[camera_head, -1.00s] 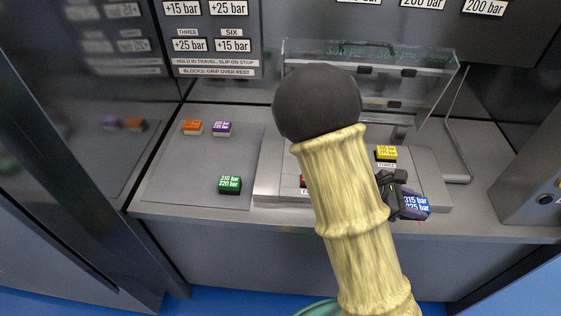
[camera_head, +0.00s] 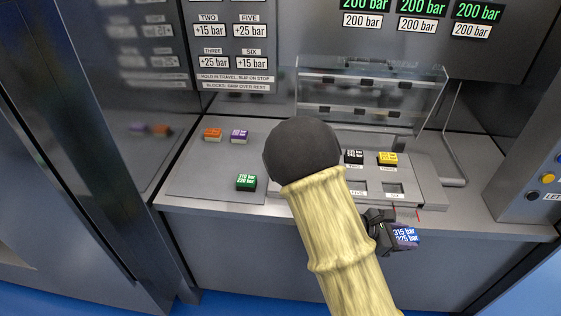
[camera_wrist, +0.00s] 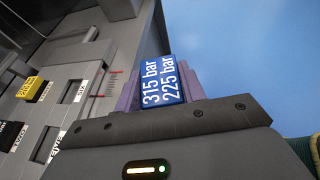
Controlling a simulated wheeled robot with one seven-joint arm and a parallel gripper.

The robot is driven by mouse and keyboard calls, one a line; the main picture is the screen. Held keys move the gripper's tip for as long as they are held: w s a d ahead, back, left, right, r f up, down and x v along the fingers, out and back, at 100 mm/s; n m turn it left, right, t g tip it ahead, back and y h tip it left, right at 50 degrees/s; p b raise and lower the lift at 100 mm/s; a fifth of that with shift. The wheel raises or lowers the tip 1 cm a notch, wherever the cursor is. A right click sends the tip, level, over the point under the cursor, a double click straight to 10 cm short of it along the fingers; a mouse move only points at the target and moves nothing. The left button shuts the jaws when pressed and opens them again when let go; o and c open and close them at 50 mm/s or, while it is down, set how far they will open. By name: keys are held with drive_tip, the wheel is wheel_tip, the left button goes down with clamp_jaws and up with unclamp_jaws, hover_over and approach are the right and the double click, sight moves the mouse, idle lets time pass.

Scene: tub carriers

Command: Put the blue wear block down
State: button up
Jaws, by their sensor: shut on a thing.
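The blue wear block (camera_head: 404,235) is marked 315 bar and 225 bar. My gripper (camera_head: 388,228) is shut on it and holds it off the front edge of the bench, on the right side in the head view. In the wrist view the blue block (camera_wrist: 163,82) sits between the purple-grey fingers, with blue floor beyond it. A fixture (camera_head: 425,190) with labelled slots stands on the bench behind the gripper. It holds a black block (camera_head: 353,157) and a yellow block (camera_head: 388,158); two front slots look empty. My arm hides its left part.
A grey tray area (camera_head: 215,180) at the left holds an orange block (camera_head: 212,135), a purple block (camera_head: 239,136) and a green block (camera_head: 246,182), with free room between them. A clear raised guard (camera_head: 370,90) stands behind the fixture. A control box (camera_head: 530,190) is at the right.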

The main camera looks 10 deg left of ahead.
drive_tip(key=w+a+f+n+t+y, duration=0.1)
drive_tip(key=a+f+n+t, duration=0.1)
drive_tip(key=a+f, duration=0.2)
drive_tip(key=a+f+n+t+y, duration=0.2)
drive_tip(key=a+f+n+t, duration=0.1)
drive_tip(key=f, duration=0.8)
drive_tip(key=shift+w+a, duration=0.35)
drive_tip(key=shift+a, duration=0.4)
drive_tip(key=shift+f, duration=0.1)
